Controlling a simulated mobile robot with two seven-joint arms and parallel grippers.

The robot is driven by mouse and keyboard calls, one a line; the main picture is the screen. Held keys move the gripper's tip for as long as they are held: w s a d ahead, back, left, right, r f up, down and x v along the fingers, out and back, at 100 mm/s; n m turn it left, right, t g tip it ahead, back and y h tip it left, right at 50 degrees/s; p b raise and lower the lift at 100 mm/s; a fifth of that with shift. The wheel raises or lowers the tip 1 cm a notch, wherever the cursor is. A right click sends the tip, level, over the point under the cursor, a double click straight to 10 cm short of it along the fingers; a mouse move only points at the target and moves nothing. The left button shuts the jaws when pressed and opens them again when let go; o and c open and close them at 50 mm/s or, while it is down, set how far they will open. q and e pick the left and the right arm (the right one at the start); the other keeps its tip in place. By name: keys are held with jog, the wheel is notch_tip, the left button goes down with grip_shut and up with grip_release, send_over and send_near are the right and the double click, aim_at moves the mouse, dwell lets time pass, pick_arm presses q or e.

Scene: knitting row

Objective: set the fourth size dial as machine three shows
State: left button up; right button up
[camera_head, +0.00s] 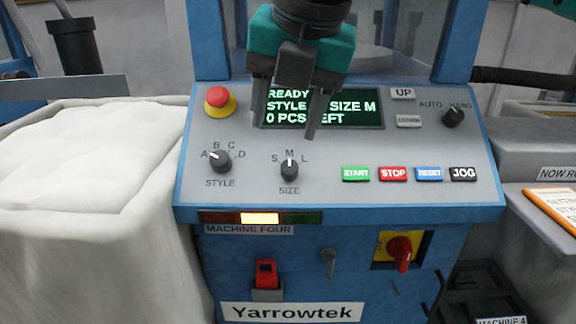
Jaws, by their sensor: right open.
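The size dial (289,170) is a black knob on the sloping grey panel of the blue machine labelled MACHINE FOUR (249,229). Its white mark points up at M, between S and L. The screen (350,108) reads READY, SIZE M and 0 PCS LEFT; the style letter is hidden behind a finger. My right gripper (286,130) is above the size dial in the picture, fingers pointing down, open and empty, apart from the dial. My left gripper is not in view. No machine three display can be made out.
The style dial (219,161) stands left of the size dial, its mark towards A. A red emergency button (219,98) is at the upper left. START (356,174), STOP, RESET and JOG buttons line the right. An amber lamp (260,218) is lit below. A white-filled bin (80,160) stands left.

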aim_at(290, 167)
jog(key=shift+m+t+h, duration=0.4)
jog(key=shift+h, duration=0.1)
jog(key=x, duration=0.3)
jog(key=w+d+b+x, duration=0.1)
jog(key=x, duration=0.6)
jog(key=shift+w+d+b, duration=0.25)
jog(key=shift+w+b, duration=0.1)
jog(key=shift+w, duration=0.05)
jog(key=shift+w+f, duration=0.25)
jog(key=shift+f, duration=0.3)
jog(key=shift+a, duration=0.1)
jog(key=shift+c, duration=0.2)
jog(key=shift+c, duration=0.8)
grip_shut()
